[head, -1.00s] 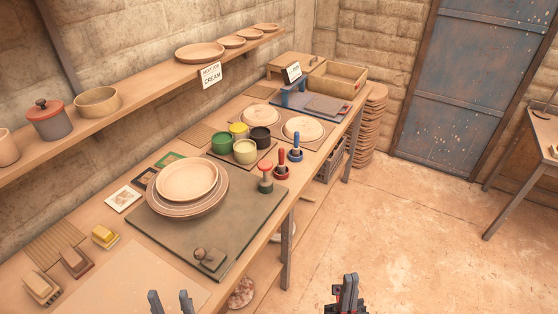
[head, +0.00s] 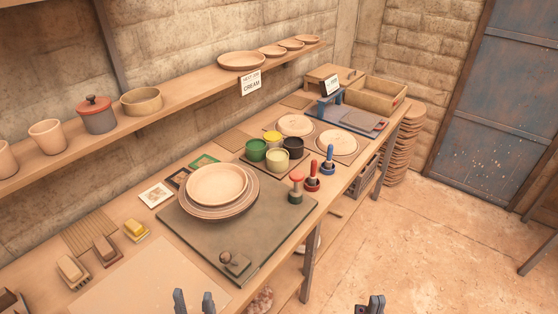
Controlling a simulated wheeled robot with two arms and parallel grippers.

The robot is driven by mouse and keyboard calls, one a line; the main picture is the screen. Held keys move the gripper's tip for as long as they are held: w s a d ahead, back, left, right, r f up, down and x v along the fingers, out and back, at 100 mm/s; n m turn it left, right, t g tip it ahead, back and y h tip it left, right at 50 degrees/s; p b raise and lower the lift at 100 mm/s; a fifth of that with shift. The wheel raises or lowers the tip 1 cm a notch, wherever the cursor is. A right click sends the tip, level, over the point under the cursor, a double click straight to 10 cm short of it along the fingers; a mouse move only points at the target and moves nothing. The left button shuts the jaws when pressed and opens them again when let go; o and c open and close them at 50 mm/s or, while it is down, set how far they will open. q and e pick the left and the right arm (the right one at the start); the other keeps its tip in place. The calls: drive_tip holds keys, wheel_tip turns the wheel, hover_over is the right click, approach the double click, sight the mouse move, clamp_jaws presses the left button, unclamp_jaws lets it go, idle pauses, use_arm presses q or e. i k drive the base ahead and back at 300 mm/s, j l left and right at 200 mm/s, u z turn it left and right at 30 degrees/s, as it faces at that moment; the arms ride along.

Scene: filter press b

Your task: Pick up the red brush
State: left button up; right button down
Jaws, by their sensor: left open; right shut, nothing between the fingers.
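The red brush (head: 313,168) stands upright in a small red holder (head: 312,184) near the table's right edge. A blue brush (head: 329,155) stands in a blue holder (head: 328,168) just behind it and to the right. My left gripper (head: 194,302) is open and empty at the bottom of the view, in front of the dark board and well apart from the red brush. My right gripper (head: 370,304) is shut and empty at the bottom, to the right of the table. The brush's lower end is hidden in its holder.
A red-topped tool (head: 296,186) stands just in front of the red brush. Green, yellow and dark pots (head: 275,152) stand to its left. Stacked plates (head: 217,187) sit on the dark board (head: 185,224). The floor right of the table is clear.

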sight(312, 179)
drive_tip(key=i+l+u, duration=0.1)
drive_tip(key=l, duration=0.25)
drive_tip(key=i+l+u, duration=0.1)
drive_tip(key=i+l, duration=0.2)
drive_tip(key=i+l+u, duration=0.1)
drive_tip(key=l, duration=0.3)
drive_tip(key=i+l+u, duration=0.1)
drive_tip(key=l, duration=0.3)
drive_tip(key=i+l, duration=0.25)
drive_tip(key=l, duration=0.15)
drive_tip(key=i+l+u, duration=0.15)
drive_tip(key=l, duration=0.25)
drive_tip(key=i+l+u, duration=0.1)
drive_tip(key=l, duration=0.3)
drive_tip(key=i, duration=0.05)
